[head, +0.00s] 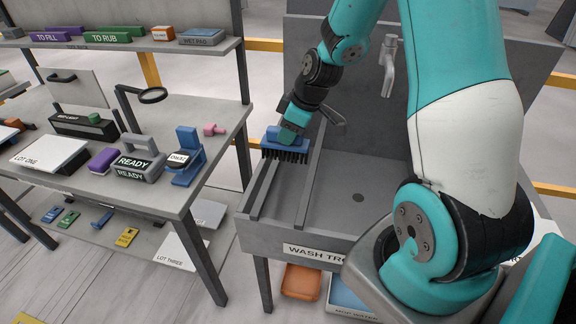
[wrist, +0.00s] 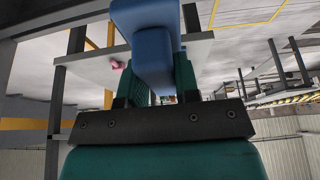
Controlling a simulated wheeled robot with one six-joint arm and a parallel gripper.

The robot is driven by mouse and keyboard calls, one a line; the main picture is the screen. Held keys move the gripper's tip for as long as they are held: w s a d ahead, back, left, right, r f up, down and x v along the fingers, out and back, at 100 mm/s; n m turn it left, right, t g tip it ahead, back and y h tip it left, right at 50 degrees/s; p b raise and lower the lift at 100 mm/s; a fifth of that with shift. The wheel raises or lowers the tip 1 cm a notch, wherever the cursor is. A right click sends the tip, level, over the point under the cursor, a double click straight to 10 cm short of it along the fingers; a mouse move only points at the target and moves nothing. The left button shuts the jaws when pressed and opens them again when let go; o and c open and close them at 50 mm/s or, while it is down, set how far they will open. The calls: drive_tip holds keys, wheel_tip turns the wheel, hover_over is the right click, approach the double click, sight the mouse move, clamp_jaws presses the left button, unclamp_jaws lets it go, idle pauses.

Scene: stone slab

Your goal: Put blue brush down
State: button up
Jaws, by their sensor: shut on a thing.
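The blue brush (head: 287,143) has dark bristles pointing down. My gripper (head: 294,125) is shut on the top of it. The brush is over the left side of the grey wash trough (head: 345,200), near the ledge rails. I cannot tell whether the bristles touch the rails. In the wrist view the blue brush (wrist: 152,45) sits between my two teal fingers (wrist: 160,85), and its bristles are not seen there.
A workbench (head: 200,115) on the left holds a blue stand (head: 186,158), a READY block (head: 135,160), a pink piece (head: 213,130) and a magnifier (head: 152,96). A tap (head: 388,60) rises at the trough's back. The trough's basin floor is clear.

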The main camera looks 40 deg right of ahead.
wheel_tip(320, 180, down, 11)
drive_tip(key=p, duration=0.1)
drive_tip(key=shift+p, duration=0.4)
drive_tip(key=shift+f, duration=0.2)
drive_tip(key=o, duration=1)
drive_tip(key=shift+c, duration=0.2)
drive_tip(key=b+v, duration=0.5)
drive_tip(key=v, duration=1.2)
drive_tip(key=s+a+r+g+y, duration=0.1)
drive_tip(key=s+a+r, duration=0.15)
drive_tip(key=a, duration=0.55)
drive_tip(key=s+a+r, duration=0.2)
drive_tip(key=a+r, duration=0.1)
drive_tip(key=a, duration=0.5)
drive_tip(key=s+a+r+g, duration=0.2)
drive_tip(key=s+a+r, duration=0.1)
drive_tip(key=s+a, duration=0.7)
drive_tip(key=s, duration=0.2)
drive_tip(key=shift+s+a+r+m, duration=0.2)
drive_tip(key=shift+s+a+m, duration=0.05)
drive_tip(key=shift+s+m, duration=0.15)
